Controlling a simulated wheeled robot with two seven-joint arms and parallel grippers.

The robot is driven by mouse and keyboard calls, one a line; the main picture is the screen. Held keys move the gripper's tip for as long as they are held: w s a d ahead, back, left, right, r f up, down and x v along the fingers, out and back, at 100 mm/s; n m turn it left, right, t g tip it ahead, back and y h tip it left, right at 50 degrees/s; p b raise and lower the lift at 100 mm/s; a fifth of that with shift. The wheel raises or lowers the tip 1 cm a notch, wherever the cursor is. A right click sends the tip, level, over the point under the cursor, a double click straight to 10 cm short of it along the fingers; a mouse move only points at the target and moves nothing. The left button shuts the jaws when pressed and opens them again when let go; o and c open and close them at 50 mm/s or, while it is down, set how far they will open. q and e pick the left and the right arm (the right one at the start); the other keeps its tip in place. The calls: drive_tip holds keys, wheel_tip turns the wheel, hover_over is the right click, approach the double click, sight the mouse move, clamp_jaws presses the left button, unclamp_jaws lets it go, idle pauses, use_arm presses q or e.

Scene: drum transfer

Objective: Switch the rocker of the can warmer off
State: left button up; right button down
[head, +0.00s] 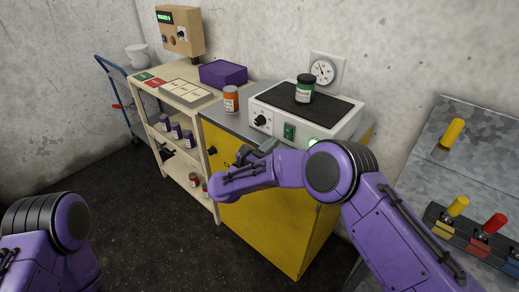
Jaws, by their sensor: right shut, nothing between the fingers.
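The can warmer (345,123) is a white box with a black top plate, standing on the grey top of a yellow cabinet. A dark green can (305,88) stands upright on its plate. Its front has a black knob (261,120) and a green rocker (289,130). A bright green glow shows to the right of the rocker, partly behind my right arm. My right gripper (268,147) is shut and empty, in front of the warmer, below and left of the rocker. I cannot tell whether it touches anything. My left gripper is out of view; only part of that arm shows.
An orange can (231,99) stands left of the warmer on the yellow cabinet (270,225). A shelf unit at left holds a purple box (223,74), a tray (185,93) and several cans. A gauge (322,71) is on the wall. A grey panel with coloured handles stands at right.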

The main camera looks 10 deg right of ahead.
sight(287, 130)
drive_tip(key=p+x, duration=0.1)
drive_tip(key=x, duration=0.3)
drive_tip(key=shift+d+r+p, duration=0.1)
drive_tip(key=shift+r+p, duration=0.1)
drive_tip(key=shift+p, duration=0.1)
drive_tip(key=shift+w+d, duration=0.25)
drive_tip(key=shift+d, duration=0.1)
drive_tip(key=shift+f, duration=0.1)
